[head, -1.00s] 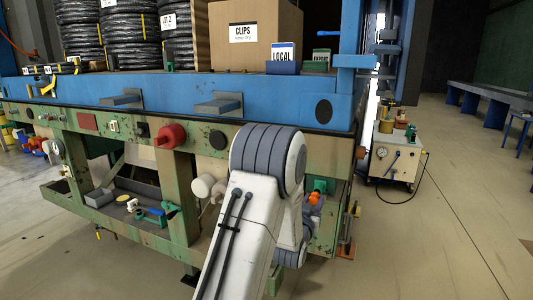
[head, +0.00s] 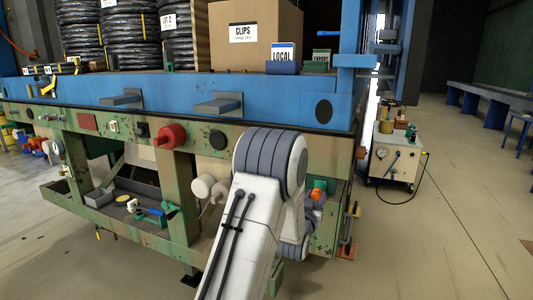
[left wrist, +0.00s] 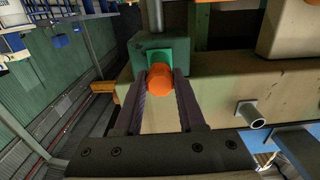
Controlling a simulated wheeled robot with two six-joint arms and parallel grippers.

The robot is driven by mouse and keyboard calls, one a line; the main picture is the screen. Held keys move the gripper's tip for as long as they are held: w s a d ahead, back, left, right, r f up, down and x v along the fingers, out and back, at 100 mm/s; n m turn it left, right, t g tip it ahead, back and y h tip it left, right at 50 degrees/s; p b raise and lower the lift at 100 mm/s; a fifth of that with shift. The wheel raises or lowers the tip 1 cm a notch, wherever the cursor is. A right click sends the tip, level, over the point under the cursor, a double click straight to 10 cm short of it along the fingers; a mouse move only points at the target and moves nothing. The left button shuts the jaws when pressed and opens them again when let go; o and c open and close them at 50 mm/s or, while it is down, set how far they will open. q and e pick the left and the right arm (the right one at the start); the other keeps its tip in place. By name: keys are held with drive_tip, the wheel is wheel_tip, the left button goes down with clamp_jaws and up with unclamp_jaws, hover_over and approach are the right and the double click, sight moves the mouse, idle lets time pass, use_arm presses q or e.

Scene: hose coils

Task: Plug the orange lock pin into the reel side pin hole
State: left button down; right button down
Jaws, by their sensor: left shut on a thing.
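The orange lock pin (left wrist: 160,77) is between the two dark fingers of my left gripper (left wrist: 161,82) in the left wrist view, with its round end towards the camera. It also shows small in the head view (head: 316,194), beside my white arm. The gripper is shut on it. Directly behind the pin is a green block (left wrist: 168,52) with a brighter green face. I cannot tell how far the pin reaches into that block. The reel side pin hole cannot be made out. My right gripper is in neither view.
A grey tube (left wrist: 251,115) sticks out to the right of the fingers. The green frame (head: 178,190) carries a red knob (head: 170,136) and a blue deck (head: 170,97) with a CLIPS box (head: 255,50).

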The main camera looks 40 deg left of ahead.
use_arm(q)
drive_tip(key=shift+c, duration=2.1)
unclamp_jaws()
drive_tip(key=shift+s, duration=0.4)
drive_tip(key=shift+b+v, duration=0.7)
drive_tip(key=shift+v, duration=1.1)
drive_tip(key=shift+s+d, duration=0.1)
